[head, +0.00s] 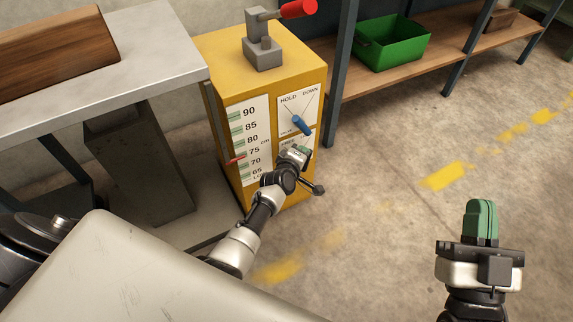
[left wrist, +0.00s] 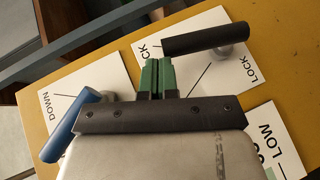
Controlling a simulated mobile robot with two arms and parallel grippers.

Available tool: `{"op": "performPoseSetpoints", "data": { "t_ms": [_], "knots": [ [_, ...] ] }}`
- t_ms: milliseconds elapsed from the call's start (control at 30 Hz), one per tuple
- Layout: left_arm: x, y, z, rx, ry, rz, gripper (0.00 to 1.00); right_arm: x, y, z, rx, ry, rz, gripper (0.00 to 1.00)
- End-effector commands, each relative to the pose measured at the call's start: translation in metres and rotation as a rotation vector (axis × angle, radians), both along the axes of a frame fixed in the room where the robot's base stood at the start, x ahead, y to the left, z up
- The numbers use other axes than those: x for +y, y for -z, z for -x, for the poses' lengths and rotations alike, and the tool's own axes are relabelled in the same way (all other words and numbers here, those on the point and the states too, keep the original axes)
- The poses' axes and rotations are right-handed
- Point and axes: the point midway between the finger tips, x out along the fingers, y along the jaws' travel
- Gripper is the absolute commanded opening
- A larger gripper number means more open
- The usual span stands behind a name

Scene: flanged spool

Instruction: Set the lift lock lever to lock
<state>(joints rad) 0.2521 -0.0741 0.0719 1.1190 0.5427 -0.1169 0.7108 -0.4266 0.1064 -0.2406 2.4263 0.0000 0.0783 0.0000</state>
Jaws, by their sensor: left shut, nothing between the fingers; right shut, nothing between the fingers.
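The lock lever, with a black handle (left wrist: 205,40) and a metal pivot, shows in the left wrist view on a white plate (left wrist: 190,75). The word "LOCK" (left wrist: 247,70) is plain near the pivot. My left gripper (left wrist: 160,64) is shut and empty, its green fingertips beside the handle's free end; I cannot tell whether they touch. In the head view the left gripper (head: 300,151) is at the yellow cabinet's front and hides most of that plate. My right gripper (head: 481,205) is shut, empty, over the floor.
A blue lever (head: 302,126) on the HOLD/DOWN plate sits just above. A height scale (head: 252,140) is left of it. A red-handled lever (head: 298,8) tops the yellow cabinet (head: 215,45). A table (head: 150,45) stands left; a shelf with a green bin (head: 395,45) stands behind. Floor at right is clear.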

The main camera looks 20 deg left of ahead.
Motion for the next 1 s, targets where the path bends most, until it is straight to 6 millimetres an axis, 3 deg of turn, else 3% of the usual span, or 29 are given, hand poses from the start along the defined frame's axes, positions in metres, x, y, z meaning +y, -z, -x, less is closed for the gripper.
{"op": "performPoseSetpoints", "data": {
  "t_ms": [400, 1000],
  "knots": [
    [-0.006, -0.002, -0.011, -0.002, 0.000, 0.001, 0.00, -0.002, 0.022, -0.009, 0.189, 0.012, 0.053, 0.00],
    [-0.015, -0.001, -0.021, -0.003, -0.001, 0.002, 0.00, -0.002, 0.018, -0.008, 0.152, 0.010, 0.043, 0.00]
  ]
}}
